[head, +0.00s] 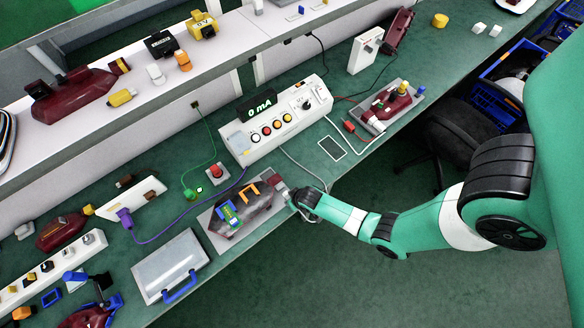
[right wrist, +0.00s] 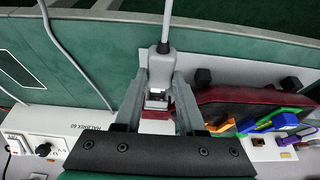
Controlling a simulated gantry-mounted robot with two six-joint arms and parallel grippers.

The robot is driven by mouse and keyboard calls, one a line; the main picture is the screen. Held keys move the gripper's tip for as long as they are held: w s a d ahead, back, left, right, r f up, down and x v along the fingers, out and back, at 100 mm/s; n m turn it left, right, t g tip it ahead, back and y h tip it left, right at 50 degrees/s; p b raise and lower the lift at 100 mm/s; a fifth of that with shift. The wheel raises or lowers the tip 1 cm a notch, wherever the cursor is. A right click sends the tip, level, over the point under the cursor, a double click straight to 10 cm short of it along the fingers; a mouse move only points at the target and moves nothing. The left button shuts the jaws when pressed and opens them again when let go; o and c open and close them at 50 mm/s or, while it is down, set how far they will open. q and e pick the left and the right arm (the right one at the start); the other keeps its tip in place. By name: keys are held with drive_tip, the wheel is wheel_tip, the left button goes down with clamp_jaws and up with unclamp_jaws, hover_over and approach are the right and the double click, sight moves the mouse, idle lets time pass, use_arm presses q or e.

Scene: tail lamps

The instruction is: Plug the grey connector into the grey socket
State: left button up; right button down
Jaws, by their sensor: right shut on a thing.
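The grey connector (right wrist: 161,62), with a grey cable running from its back, is between the fingers of my right gripper (right wrist: 160,75), which is shut on it. In the head view my right gripper (head: 298,199) is at the right end of the tail lamp (head: 245,216) in the fixture. In the right wrist view the dark red lamp (right wrist: 262,100) lies just right of the fingers, and a red part shows between them. The connector's front end points toward that part. I cannot make out the grey socket or whether the connector touches it. My left gripper is not in view.
A white tester box (head: 276,122) with buttons stands behind the fixture. A silver case (head: 170,266) lies to its left. A purple cable (head: 172,236) and a red stop button (head: 217,172) are nearby. The bench's front edge is close to my right gripper.

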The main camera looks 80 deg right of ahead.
sight(286, 194)
drive_tip(key=shift+w+d, duration=0.1)
drive_tip(key=shift+w, duration=0.05)
drive_tip(key=shift+w+d+b, duration=0.45)
drive_tip(key=shift+w+d, duration=0.4)
drive_tip(key=shift+w, duration=0.25)
idle(0.4)
drive_tip(key=shift+c, duration=2.1)
unclamp_jaws()
